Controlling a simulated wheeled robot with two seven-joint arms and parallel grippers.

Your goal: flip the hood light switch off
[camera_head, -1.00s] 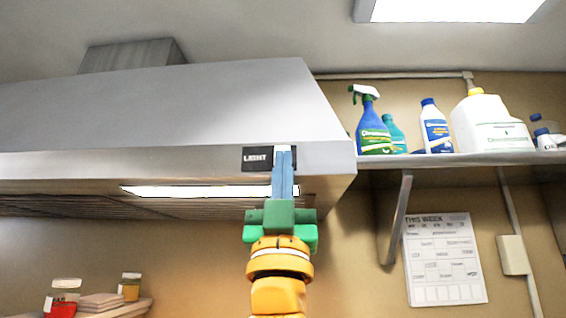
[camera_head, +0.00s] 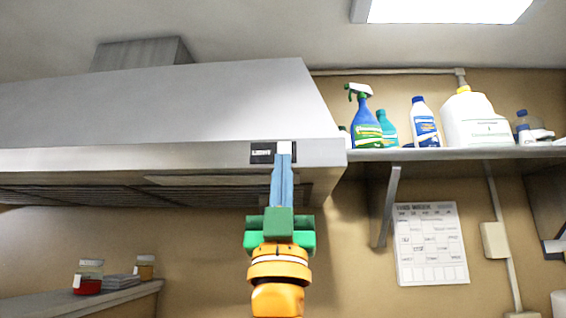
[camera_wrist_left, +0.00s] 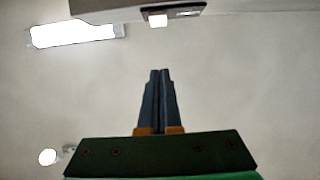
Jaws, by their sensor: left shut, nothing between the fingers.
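The range hood (camera_head: 170,105) spans the upper left, with a black "LIGHT" label plate (camera_head: 262,153) on its front edge. The white switch (camera_head: 284,147) is at the plate's right end; it also shows at the top of the left wrist view (camera_wrist_left: 158,20). The lamp strip (camera_head: 205,180) under the hood looks unlit. My left gripper (camera_head: 283,160) is shut and empty, its blue fingers pointing up just below the switch. In the left wrist view the fingertips (camera_wrist_left: 160,72) stand apart from the switch. My right gripper is out of view.
A wall shelf (camera_head: 450,153) right of the hood holds a spray bottle (camera_head: 366,125), several other bottles and a white jug (camera_head: 474,120). Its bracket (camera_head: 386,205) and a paper calendar (camera_head: 430,245) are below. A low shelf (camera_head: 120,290) with jars is at lower left.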

